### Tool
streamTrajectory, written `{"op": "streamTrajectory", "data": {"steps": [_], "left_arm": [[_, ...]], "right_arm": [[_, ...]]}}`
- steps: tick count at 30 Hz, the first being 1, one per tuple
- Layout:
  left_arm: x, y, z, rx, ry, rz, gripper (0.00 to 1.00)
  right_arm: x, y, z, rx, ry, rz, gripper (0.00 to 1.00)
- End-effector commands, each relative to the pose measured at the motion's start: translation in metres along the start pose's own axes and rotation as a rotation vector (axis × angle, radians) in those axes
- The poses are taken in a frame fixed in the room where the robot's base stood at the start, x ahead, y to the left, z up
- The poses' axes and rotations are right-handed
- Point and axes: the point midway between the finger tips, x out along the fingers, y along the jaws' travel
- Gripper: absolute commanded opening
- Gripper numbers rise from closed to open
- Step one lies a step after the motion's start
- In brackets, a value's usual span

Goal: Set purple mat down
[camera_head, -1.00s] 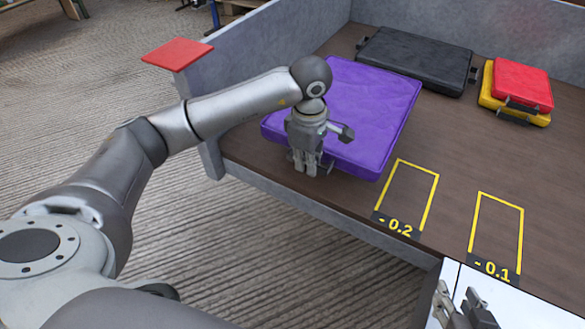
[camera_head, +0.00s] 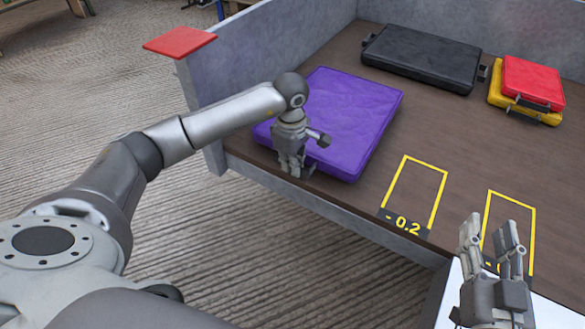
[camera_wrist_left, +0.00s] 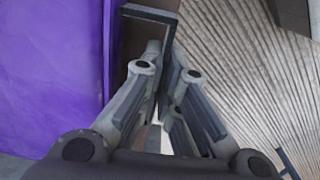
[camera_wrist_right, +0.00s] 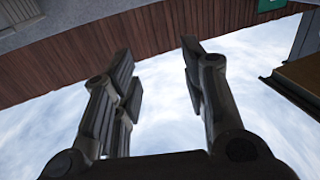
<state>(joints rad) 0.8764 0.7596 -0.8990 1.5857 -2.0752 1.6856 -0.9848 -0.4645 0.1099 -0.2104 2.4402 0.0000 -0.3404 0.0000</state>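The purple mat (camera_head: 345,110) is flat and level at the left end of the brown platform. It looks to be on the surface or very close above it; its underside is hidden. My left gripper (camera_head: 291,172) is at the mat's near edge, pointing down. In the left wrist view its fingers (camera_wrist_left: 163,75) close around a thin grey handle (camera_wrist_left: 150,14) beside the mat's purple side (camera_wrist_left: 50,75). My right gripper (camera_head: 492,228) is raised at the lower right, open and empty; its spread fingers (camera_wrist_right: 158,68) show in the right wrist view.
A black mat (camera_head: 420,58) lies at the back. A red mat (camera_head: 533,80) lies on a yellow mat (camera_head: 497,98) at the back right. Yellow-outlined rectangles, one marked -0.2 (camera_head: 402,222), are on the bare platform (camera_head: 440,130). A grey wall (camera_head: 270,50) borders the left.

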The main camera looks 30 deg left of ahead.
Motion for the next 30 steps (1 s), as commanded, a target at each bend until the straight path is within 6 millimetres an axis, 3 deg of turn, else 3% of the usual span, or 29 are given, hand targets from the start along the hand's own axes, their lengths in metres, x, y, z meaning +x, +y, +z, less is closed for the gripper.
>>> {"op": "streamTrajectory", "data": {"steps": [6, 18, 24, 30], "left_arm": [[0.009, 0.002, 0.001, -0.001, -0.002, 0.008, 0.0], [0.01, 0.002, 0.001, -0.001, -0.002, 0.009, 0.0], [0.012, 0.0, 0.0, -0.001, -0.001, 0.001, 0.27], [0.012, 0.0, 0.0, -0.001, -0.001, 0.001, 0.27]], "right_arm": [[0.001, -0.002, -0.018, 0.002, 0.099, -0.005, 0.4], [0.001, -0.003, -0.022, 0.003, 0.12, -0.006, 0.4], [0.001, -0.003, -0.022, 0.003, 0.121, -0.006, 0.4], [0.0, -0.003, -0.022, 0.003, 0.12, -0.006, 0.4]]}}
